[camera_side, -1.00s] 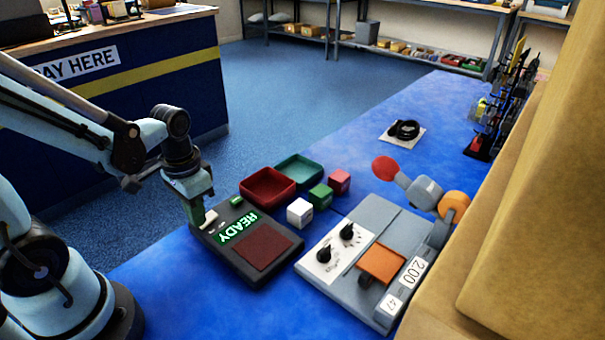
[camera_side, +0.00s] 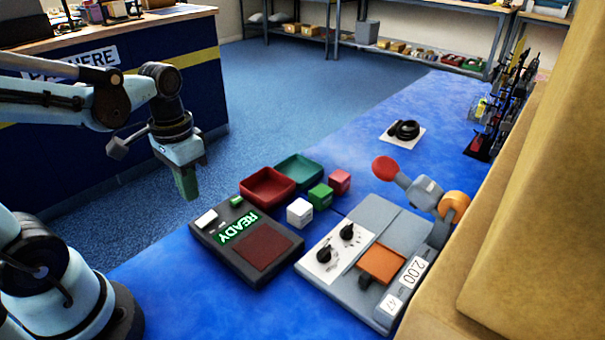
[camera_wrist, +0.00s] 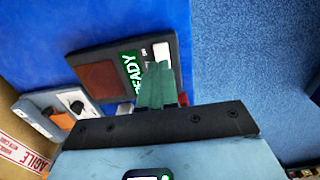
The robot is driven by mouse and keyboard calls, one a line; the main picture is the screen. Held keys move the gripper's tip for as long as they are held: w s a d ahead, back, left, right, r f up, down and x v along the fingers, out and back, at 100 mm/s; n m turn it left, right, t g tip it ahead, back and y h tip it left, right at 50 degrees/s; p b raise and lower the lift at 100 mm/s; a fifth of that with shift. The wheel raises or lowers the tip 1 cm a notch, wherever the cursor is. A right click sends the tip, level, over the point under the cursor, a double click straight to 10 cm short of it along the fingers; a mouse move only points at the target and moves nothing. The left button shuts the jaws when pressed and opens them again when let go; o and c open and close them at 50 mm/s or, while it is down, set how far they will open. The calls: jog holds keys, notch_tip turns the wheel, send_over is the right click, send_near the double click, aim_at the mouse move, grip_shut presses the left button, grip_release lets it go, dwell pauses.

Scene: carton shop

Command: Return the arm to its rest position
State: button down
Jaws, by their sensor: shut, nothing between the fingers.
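My gripper (camera_side: 187,186) is shut and empty, pointing down. In the side view it hangs in the air to the left of the dark device with the lit READY screen (camera_side: 238,228), clear of it. In the wrist view my gripper's green fingers (camera_wrist: 157,85) are together, and the READY device (camera_wrist: 105,82) shows beyond them, partly hidden by the fingers. My arm is folded back, with its wrist near the counter in the side view.
A grey machine with dials (camera_side: 330,252) and a red-ended lever (camera_side: 385,168) stands right of the device. A red tray (camera_side: 268,188), a teal tray (camera_side: 300,170) and white (camera_side: 300,213), green (camera_side: 320,196) and red (camera_side: 340,181) cubes lie behind. A cardboard wall (camera_side: 540,200) bounds the right.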

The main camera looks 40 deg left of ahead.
jog(key=shift+r, duration=0.15)
jog(key=w+d+r+t, duration=0.3)
jog(key=w+d+t, duration=0.1)
jog(key=t, duration=0.3)
jog(key=shift+d, duration=0.6)
